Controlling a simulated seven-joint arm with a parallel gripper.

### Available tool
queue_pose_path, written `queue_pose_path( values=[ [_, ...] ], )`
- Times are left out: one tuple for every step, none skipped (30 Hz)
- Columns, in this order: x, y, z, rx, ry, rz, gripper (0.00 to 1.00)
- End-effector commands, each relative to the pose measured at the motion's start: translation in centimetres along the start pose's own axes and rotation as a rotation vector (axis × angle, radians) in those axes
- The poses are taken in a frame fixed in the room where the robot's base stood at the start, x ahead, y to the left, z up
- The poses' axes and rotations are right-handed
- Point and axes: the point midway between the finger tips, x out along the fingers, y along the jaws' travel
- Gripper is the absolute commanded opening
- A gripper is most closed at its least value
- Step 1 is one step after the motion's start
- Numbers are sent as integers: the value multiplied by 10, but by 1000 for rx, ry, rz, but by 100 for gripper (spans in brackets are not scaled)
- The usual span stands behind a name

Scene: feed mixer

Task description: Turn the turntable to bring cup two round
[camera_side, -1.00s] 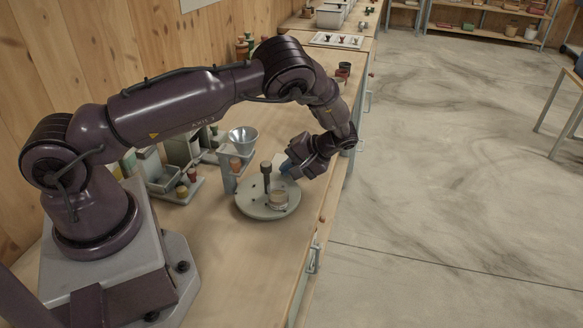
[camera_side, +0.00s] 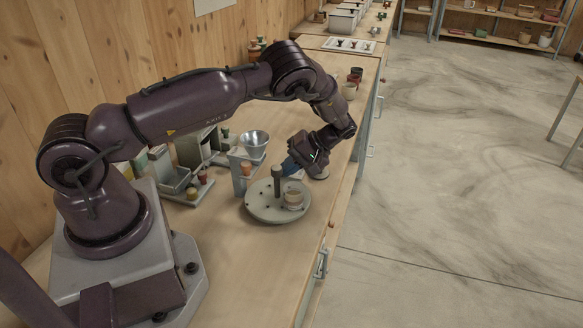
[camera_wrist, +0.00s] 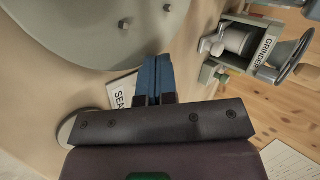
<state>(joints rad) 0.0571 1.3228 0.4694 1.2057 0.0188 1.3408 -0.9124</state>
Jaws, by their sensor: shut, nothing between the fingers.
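The round grey turntable (camera_side: 262,209) stands on the bench in the side view, with an upright dark post (camera_side: 277,183) on it. A small pale cup (camera_side: 293,199) sits on its right part. I cannot read a number on this cup. My gripper (camera_side: 288,166) is just behind the turntable, beyond the post, with its blue fingers pointing left. In the wrist view the fingers (camera_wrist: 156,80) are together and empty. The turntable's edge (camera_wrist: 85,30) lies just beyond their tips there, with small pegs on top. I cannot tell whether they touch it.
A funnel (camera_side: 254,140) on a stand is left of my gripper. A grinder (camera_wrist: 240,42) is at the upper right of the wrist view. A partly hidden label (camera_wrist: 121,94) lies beside the fingers. A pale round thing (camera_side: 319,173) is under my gripper. The bench's front is clear.

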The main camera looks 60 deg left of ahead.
Motion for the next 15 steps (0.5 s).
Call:
queue_pose_path(
  values=[
    [1, -1, -1, -11, -12, 0, 0],
    [2, -1, -1, -18, -19, 0, 0],
    [2, -2, -1, -25, -27, 0, 0],
    [3, -2, -1, -31, -34, 0, 0],
    [3, -3, -1, -36, -40, 0, 0],
    [4, -3, -2, -42, -47, 0, 0],
    [4, -4, -2, -47, -52, 0, 0],
    [5, -4, -2, -52, -57, 0, 0],
    [5, -4, -2, -58, -63, 0, 0],
    [6, -5, -2, -62, -67, 0, 0],
    [6, -5, -2, -66, -71, 0, 0],
    [6, -6, -3, -71, -76, 0, 0],
    [6, -6, -3, -75, -80, 0, 0],
    [7, -6, -3, -78, -84, 0, 0],
    [7, -6, -3, -81, -88, 0, 0]
  ],
)
